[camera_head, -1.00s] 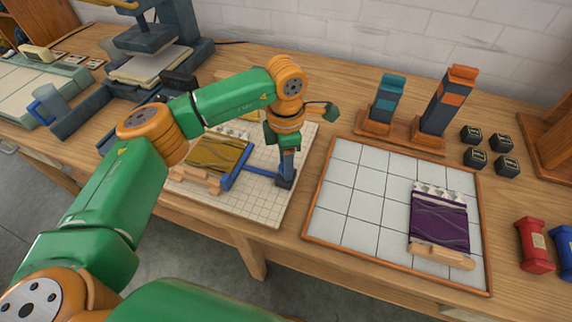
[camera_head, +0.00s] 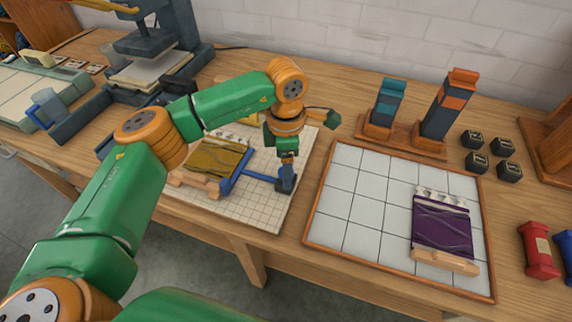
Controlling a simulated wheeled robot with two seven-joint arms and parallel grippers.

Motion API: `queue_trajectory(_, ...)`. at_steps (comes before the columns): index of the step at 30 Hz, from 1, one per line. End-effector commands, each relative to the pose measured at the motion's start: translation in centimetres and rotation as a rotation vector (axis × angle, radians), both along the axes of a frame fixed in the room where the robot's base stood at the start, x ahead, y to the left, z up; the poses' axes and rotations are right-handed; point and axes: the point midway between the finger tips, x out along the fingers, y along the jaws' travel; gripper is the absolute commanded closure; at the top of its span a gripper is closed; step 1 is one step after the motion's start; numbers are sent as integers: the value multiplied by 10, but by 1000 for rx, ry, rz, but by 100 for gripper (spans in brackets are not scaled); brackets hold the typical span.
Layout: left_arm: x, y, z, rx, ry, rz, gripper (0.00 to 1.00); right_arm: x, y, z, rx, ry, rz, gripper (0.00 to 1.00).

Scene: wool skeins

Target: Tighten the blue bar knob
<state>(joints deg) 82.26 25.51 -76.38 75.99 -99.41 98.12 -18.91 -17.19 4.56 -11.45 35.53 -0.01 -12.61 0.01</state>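The blue bar (camera_head: 258,178) lies on the white gridded mat (camera_head: 262,208), along the right side of a mustard wool skein (camera_head: 217,157) on a pale wooden holder. A dark blue knob-like block (camera_head: 286,181) is at the bar's right end. My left gripper (camera_head: 287,163) points down directly over this block, at or touching its top. The fingers are small and partly hidden, so I cannot tell whether they are closed on it. My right gripper is not in view.
A white tiled board (camera_head: 345,207) with a wooden rim holds a purple skein (camera_head: 443,224) at right. Behind it stand blue and orange upright posts (camera_head: 447,104). Several black cubes (camera_head: 475,161) and a red spool (camera_head: 538,249) are at far right. A dark press (camera_head: 155,45) stands at back left.

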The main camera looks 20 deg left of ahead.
Motion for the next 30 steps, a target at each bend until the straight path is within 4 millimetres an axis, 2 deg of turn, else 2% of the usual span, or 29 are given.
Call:
queue_trajectory(9, 0, 0, 4, -1, -1, 1, 26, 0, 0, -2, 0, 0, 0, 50)
queue_trajectory(16, 0, 0, 50, -1, -4, 0, 26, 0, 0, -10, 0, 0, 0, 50)
queue_trajectory(20, 0, 0, 67, 0, -2, 0, 26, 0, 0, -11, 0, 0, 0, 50)
queue_trajectory(30, 0, 0, 71, 0, 1, 0, 26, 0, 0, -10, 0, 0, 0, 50)
